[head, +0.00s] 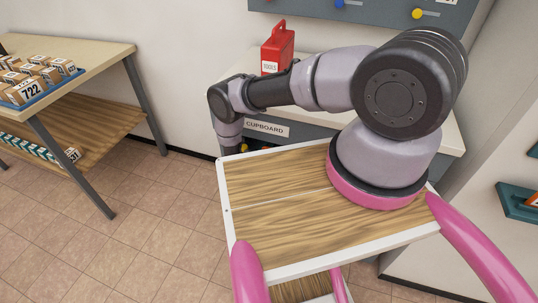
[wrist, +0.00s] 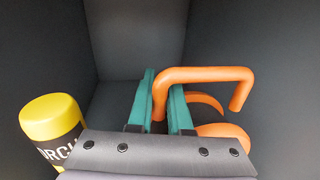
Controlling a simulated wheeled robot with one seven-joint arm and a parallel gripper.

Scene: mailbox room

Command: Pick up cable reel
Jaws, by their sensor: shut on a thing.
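The cable reel (wrist: 222,131) is orange, with rounded discs and a bent tube handle (wrist: 207,74). It shows in the wrist view, right of centre, partly hidden behind my gripper's dark housing. My gripper (wrist: 163,90) has teal fingers, one on each side of the handle's left end, and is shut on it. The reel's lower part is hidden. In the head view my arm reaches down in front of the cupboard (head: 297,134). There the gripper and the reel are hidden behind my own body.
A yellow and black torch (wrist: 50,117) stands close to the left of my gripper. Dark walls (wrist: 45,50) enclose the space at the back and both sides. A red tools box (head: 277,48) stands on the cupboard top. A table with parcels (head: 95,62) is at the left.

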